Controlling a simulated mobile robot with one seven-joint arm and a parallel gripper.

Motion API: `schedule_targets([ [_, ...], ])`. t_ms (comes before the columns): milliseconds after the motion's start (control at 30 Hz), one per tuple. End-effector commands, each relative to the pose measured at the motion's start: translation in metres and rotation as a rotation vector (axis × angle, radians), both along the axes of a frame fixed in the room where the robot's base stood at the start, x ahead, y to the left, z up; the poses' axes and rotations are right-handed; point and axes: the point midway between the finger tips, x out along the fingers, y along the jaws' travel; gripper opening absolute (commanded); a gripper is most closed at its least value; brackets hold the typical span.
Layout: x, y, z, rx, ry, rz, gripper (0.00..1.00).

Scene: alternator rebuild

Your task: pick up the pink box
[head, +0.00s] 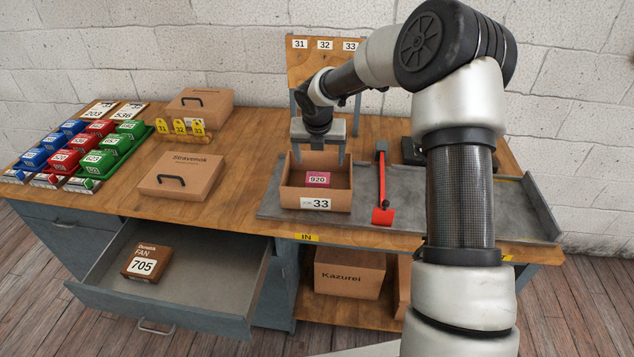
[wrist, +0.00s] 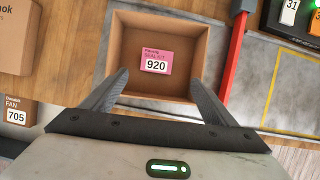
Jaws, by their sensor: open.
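The pink box (head: 317,179), marked 920, lies on the floor of an open cardboard bin (head: 316,204) labelled 33. In the wrist view the pink box (wrist: 156,62) sits near the middle of the bin (wrist: 198,25), slightly tilted, and its label reads "seal kit". My gripper (head: 318,157) is open and empty above the bin. In the wrist view its two fingers (wrist: 158,80) are spread wide, one on each side of the bin's near part, with the pink box lying beyond them between their lines. Nothing hides the pink box in the wrist view.
A red-handled tool (head: 382,187) lies right of the bin on the grey tray (head: 470,216). A lidded Stravenok box (head: 180,177) stands to the left. A drawer (head: 210,275) is open below, holding a brown fan box (head: 147,262). Coloured bins (head: 85,145) stand far left.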

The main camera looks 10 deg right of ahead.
Motion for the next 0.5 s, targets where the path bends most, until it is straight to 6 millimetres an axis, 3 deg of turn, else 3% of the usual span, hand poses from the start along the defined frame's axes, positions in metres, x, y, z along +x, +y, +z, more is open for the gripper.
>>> schedule_targets([
  [100,0.009,-0.001,-0.028,0.002,0.005,-0.001,0.8],
  [300,0.024,-0.005,-0.064,0.002,0.004,-0.002,0.8],
  [500,0.032,-0.007,-0.079,0.001,0.0,-0.003,0.8],
])
